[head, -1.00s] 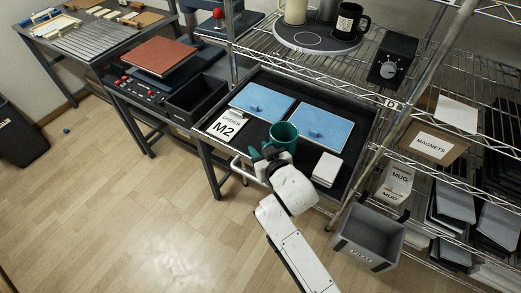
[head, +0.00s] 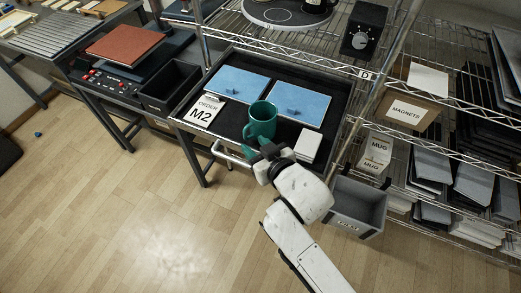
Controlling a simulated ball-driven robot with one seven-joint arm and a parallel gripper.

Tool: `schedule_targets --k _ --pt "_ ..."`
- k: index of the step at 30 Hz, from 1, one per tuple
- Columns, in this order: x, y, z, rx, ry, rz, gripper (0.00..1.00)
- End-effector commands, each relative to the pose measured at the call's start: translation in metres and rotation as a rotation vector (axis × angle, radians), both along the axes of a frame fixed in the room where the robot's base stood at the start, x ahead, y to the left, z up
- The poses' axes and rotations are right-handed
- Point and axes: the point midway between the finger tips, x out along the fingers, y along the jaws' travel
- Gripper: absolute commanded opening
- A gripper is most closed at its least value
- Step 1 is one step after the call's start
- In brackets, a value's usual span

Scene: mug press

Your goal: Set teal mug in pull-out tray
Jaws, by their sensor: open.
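The teal mug (head: 262,118) stands upright in the black pull-out tray (head: 232,132), near its front edge. It sits just in front of two blue panels and its handle points to the left and front. My gripper (head: 262,153) is open, just in front of the mug and below it in the picture. A small gap seems to show between the fingertips and the mug, and nothing is held. The far side of the gripper is partly hidden by its own body.
In the tray lie blue panels (head: 300,102), a white order card M2 (head: 203,112) and a stack of white tiles (head: 308,145). A wire shelf post stands right of the tray. A grey bin (head: 357,208) is below right.

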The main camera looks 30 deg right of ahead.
Motion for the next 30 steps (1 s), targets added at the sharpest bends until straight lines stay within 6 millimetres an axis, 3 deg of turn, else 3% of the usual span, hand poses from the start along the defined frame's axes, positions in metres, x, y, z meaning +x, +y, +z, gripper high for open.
schedule_targets --k 7,30 --pt "-0.02 0.0 0.008 -0.001 0.0 0.001 0.41" --pt "-0.021 -0.001 0.009 -0.001 0.0 0.0 0.41"
